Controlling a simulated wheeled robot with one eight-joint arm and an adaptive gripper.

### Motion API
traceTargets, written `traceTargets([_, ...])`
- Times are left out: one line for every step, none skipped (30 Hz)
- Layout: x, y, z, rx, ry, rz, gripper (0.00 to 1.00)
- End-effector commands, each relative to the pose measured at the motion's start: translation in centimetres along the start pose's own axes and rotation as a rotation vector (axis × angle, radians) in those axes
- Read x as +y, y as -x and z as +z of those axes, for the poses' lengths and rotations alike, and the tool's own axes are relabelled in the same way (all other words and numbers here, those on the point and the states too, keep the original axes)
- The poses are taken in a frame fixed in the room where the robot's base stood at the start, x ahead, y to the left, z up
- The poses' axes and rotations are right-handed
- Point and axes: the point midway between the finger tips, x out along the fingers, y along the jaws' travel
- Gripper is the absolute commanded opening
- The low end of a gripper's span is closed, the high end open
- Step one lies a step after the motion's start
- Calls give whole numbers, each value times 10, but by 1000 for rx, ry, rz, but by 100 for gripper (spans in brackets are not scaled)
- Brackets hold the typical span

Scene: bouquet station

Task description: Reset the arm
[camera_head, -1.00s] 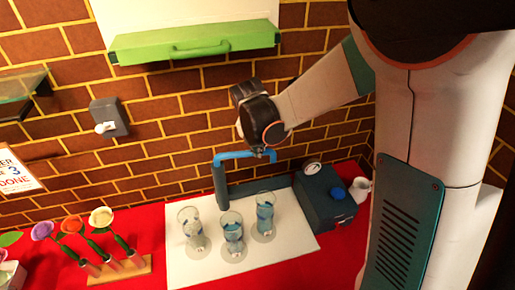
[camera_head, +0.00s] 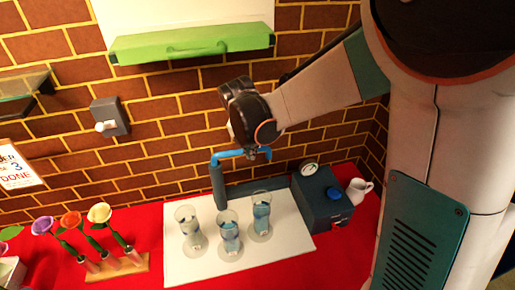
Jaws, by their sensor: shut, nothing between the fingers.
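My arm reaches in from the right, with its dark wrist raised in front of the brick wall. My gripper (camera_head: 257,153) hangs below the wrist, small and dark, beside the right end of the blue tap pipe (camera_head: 226,154). It looks shut and empty. The fingertips overlap the pipe in the picture, and I cannot tell whether they touch it. Three clear glasses with bluish contents stand upright on a white board: the left glass (camera_head: 189,228), the middle glass (camera_head: 229,232) and the right glass (camera_head: 262,212).
A dark box with a blue knob (camera_head: 322,200) and a white jug (camera_head: 358,190) stand right of the white board (camera_head: 190,267). Several flowers stand in a wooden holder (camera_head: 120,270) at left. A green handled panel (camera_head: 190,43) and a grey switch (camera_head: 109,117) are on the wall.

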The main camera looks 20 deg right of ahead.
Motion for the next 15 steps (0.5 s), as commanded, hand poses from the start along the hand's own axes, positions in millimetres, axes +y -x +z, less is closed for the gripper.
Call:
traceTargets([-1, 15, 1, 0, 0, 0, 0])
traceTargets([-1, 22, 1, 0, 1, 0, 0])
traceTargets([-1, 30, 1, 0, 1, 0, 0])
traceTargets([-1, 37, 1, 0, 2, 0, 0])
traceTargets([-1, 43, 1, 0, 2, 0, 0])
traceTargets([-1, 50, 1, 0, 2, 0, 0])
traceTargets([-1, 55, 1, 0, 1, -1, 0])
traceTargets([-1, 60, 1, 0, 1, -1, 0])
traceTargets([-2, 66, 1, 0, 0, -1, 0])
traceTargets([-2, 70, 1, 0, 0, -1, 0])
traceTargets([-2, 73, 1, 0, 0, -1, 0])
traceTargets([-2, 76, 1, 0, 0, -1, 0])
traceTargets([-2, 79, 1, 0, 0, -1, 0])
traceTargets([-2, 81, 1, 0, 0, -1, 0])
traceTargets([-2, 83, 1, 0, 0, -1, 0])
